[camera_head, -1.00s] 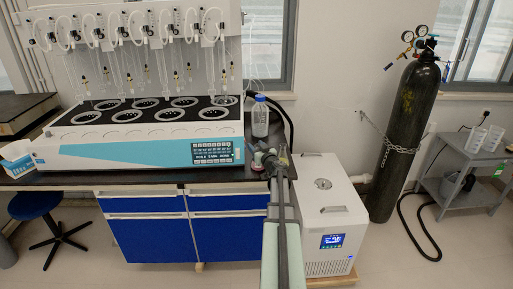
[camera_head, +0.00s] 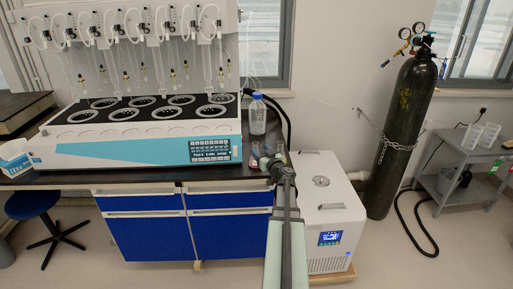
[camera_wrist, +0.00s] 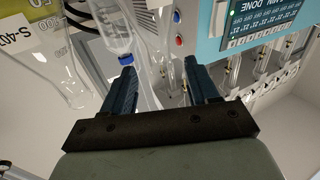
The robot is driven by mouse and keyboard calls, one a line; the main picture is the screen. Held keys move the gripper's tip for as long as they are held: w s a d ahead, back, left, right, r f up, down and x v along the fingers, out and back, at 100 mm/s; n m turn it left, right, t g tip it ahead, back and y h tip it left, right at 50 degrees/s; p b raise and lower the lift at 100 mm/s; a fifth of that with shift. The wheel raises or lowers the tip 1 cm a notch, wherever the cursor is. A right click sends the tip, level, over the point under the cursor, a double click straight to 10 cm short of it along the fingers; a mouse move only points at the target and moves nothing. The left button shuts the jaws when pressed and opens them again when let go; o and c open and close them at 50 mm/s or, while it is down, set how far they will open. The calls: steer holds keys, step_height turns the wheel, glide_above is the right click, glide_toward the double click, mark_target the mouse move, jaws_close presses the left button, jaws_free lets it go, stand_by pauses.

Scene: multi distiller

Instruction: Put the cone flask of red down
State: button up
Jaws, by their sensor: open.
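My gripper (camera_head: 274,163) is at the right end of the bench, near small clear glassware. A clear flask with a reddish tint (camera_head: 256,152) stands on the bench just left of it, partly hidden by the gripper. Another clear flask (camera_head: 281,151) shows just behind the gripper. In the wrist view my gripper (camera_wrist: 161,78) has its fingers wide apart. Clear glassware (camera_wrist: 147,70) shows between and beyond the fingers, and I cannot tell its contents. A clear cone flask (camera_wrist: 66,82) with a label beside it is left of the fingers. No red liquid shows clearly in the wrist view.
A clear bottle with a blue cap (camera_head: 257,116) stands behind the flasks. The white and blue distiller (camera_head: 140,150) fills the bench to the left. A white chiller (camera_head: 331,205) stands on the floor at the right, near a dark gas cylinder (camera_head: 402,135).

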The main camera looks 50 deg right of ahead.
steer(key=v, duration=0.5)
steer(key=shift+o, duration=0.5)
